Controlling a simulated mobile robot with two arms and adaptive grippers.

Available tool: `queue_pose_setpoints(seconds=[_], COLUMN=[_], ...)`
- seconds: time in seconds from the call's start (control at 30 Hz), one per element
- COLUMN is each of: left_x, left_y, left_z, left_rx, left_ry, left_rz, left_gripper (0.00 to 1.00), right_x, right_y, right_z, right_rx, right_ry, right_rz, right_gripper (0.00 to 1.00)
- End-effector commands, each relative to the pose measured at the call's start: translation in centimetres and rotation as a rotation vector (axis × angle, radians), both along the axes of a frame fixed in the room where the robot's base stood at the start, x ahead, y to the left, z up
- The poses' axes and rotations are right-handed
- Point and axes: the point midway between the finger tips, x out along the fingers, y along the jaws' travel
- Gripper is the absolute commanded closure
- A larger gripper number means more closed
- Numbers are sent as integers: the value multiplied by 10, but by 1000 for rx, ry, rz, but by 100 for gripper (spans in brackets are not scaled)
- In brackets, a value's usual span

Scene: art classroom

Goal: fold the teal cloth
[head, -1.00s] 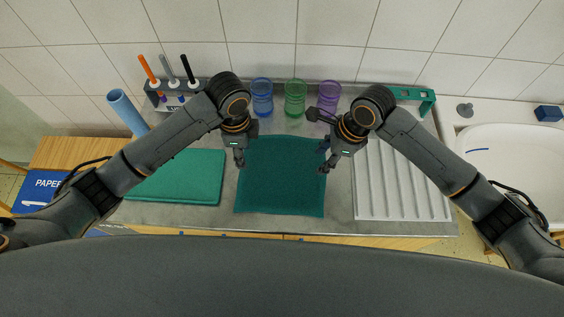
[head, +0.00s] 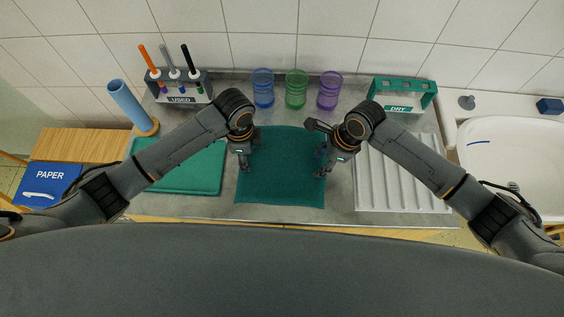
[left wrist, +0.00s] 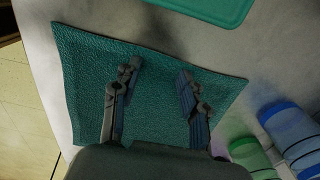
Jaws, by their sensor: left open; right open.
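The teal cloth (head: 280,188) lies spread flat on the grey counter between my two arms. My left gripper (head: 244,168) is open over its left side. In the left wrist view, the open fingers (left wrist: 157,76) point down over the cloth (left wrist: 88,75), with nothing between them. I cannot tell whether the fingertips touch it. My right gripper (head: 323,170) is open at the cloth's right edge and looks empty. My grippers and wrists hide parts of both side edges.
A teal board (head: 190,172) lies left of the cloth, a ribbed white drainer (head: 400,180) right. Blue (head: 263,90), green (head: 296,91) and purple (head: 329,92) cups stand behind. The USED rack (head: 180,99) and DRY rack (head: 402,106) stand at the back. Bare counter lies before the cloth.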

Motion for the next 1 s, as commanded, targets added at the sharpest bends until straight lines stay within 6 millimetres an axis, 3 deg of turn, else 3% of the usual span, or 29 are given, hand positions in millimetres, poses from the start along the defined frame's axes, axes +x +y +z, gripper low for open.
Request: queue_pose_setpoints(seconds=[0.43, 0.87, 1.0], left_x=[-1, -1, -1], left_y=[0, 0, 1], left_z=[-3, -5, -5], left_rx=[1, 2, 2], left_ry=[2, 3, 4], left_rz=[0, 0, 0], left_gripper=[57, 99, 100], right_x=[0, -1, -1], right_y=[0, 0, -1], right_z=[-2, -4, -4], right_rx=[-1, -3, -3], right_ry=[1, 2, 3], right_rz=[-1, 0, 0], right_gripper=[57, 99, 100])
